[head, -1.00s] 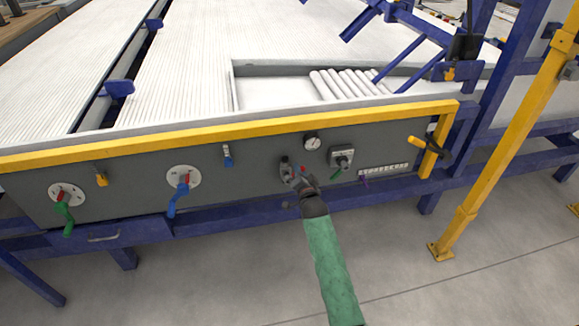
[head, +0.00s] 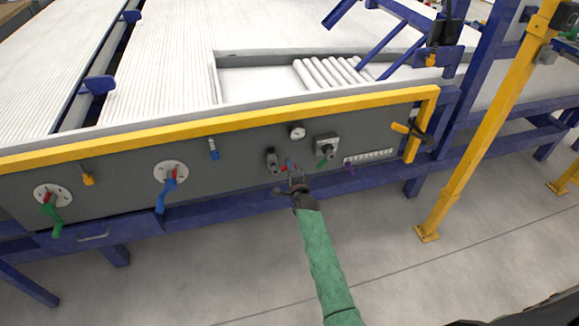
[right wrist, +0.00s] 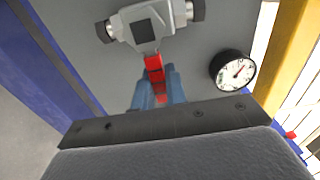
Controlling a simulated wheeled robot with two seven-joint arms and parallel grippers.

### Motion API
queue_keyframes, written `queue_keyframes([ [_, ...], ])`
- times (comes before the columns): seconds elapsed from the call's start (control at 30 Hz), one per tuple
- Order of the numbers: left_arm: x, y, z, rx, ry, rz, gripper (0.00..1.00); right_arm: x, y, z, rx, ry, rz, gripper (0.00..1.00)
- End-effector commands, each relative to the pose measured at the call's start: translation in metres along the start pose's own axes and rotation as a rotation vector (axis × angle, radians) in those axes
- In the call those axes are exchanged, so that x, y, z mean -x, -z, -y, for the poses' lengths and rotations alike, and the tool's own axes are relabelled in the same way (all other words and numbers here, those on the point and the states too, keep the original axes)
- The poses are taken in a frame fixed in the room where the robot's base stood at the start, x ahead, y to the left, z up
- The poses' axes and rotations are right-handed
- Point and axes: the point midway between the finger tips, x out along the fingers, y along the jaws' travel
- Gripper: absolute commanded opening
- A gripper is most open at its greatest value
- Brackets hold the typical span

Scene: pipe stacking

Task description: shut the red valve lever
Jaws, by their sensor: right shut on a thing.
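The red valve lever (right wrist: 153,66) sticks out from a grey metal valve body (right wrist: 146,24) in the right wrist view. In the head view the lever (head: 291,165) is a small red piece to the right of its valve (head: 272,160) on the grey panel. My right gripper (head: 297,179) is at the lever, just below and right of the valve. Its blue-grey fingers (right wrist: 158,88) are shut on the lever, one on each side. The fingers hide part of the lever. My left gripper is not in view.
A pressure gauge (head: 297,132) sits above the lever, and a grey box with a green handle (head: 326,148) is to its right. Blue (head: 168,182) and green (head: 52,212) valve handles are farther left. A yellow rail (head: 200,127) runs along the panel top. A yellow post (head: 480,150) stands at right.

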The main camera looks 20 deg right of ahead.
Motion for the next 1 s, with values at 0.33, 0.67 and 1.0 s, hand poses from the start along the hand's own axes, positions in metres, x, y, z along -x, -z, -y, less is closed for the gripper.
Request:
queue_keyframes([
  [0.33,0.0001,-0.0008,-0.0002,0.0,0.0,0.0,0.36,0.0004,-0.0004,-0.0033,-0.03,-0.003,0.001,0.0],
  [0.67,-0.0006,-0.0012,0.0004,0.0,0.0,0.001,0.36,0.0004,-0.0005,-0.0035,-0.029,-0.003,0.001,0.33],
  [1.0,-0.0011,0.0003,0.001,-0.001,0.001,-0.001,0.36,0.0018,-0.0002,-0.0023,-0.028,-0.001,0.0,0.35],
])
